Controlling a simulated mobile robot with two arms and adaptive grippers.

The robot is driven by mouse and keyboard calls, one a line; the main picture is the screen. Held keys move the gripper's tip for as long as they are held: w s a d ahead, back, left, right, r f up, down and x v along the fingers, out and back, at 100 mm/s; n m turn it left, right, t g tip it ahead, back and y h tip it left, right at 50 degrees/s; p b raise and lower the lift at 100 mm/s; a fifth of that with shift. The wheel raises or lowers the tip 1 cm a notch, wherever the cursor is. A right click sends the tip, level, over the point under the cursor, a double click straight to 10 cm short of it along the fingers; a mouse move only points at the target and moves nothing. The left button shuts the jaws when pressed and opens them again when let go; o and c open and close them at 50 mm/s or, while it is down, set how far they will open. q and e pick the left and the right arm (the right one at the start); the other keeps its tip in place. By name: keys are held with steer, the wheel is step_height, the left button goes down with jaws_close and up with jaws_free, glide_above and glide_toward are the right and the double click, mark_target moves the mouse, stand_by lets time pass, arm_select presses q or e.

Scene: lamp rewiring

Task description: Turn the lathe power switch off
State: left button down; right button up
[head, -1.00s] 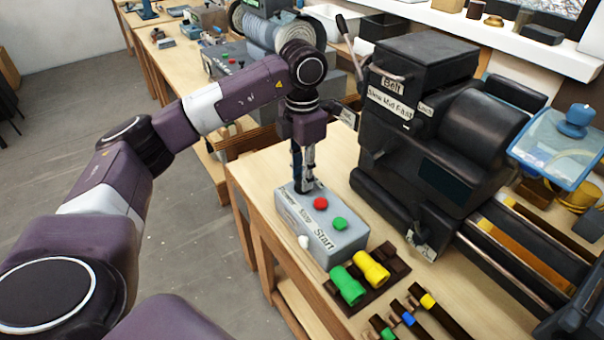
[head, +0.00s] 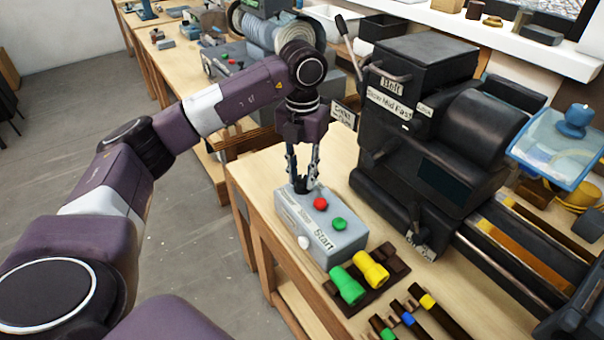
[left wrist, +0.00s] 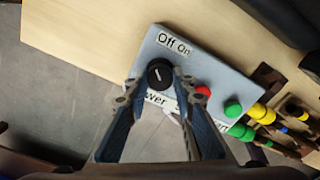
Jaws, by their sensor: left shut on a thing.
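The grey control box (head: 325,243) stands near the left edge of the wooden bench, with red (head: 320,204) and green (head: 339,224) buttons on top. Its black power knob (left wrist: 160,74) has a white pointer line, seen in the left wrist view below the "Off On" label (left wrist: 173,43). The line leans slightly left of straight up in that picture. My left gripper (head: 301,181) points down at the box and is shut on the knob, with one finger on each side. My right gripper is out of view.
The black lathe (head: 440,130) stands just right of the box. Green (head: 347,285) and yellow (head: 371,268) cylinders lie on a dark holder close to the box's front right. Several colour-banded dark tools lie in front. Bare bench top lies behind the box.

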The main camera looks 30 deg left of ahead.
mark_target(302, 178)
arm_select(q)
steer(key=shift+w+r, duration=0.15)
steer(key=shift+r, duration=0.1)
steer(key=c, duration=1.8)
jaws_free()
steer(key=shift+c, duration=0.2)
steer(key=shift+o, duration=1.1)
steer(key=shift+f, duration=0.15)
step_height(302, 178, up, 12)
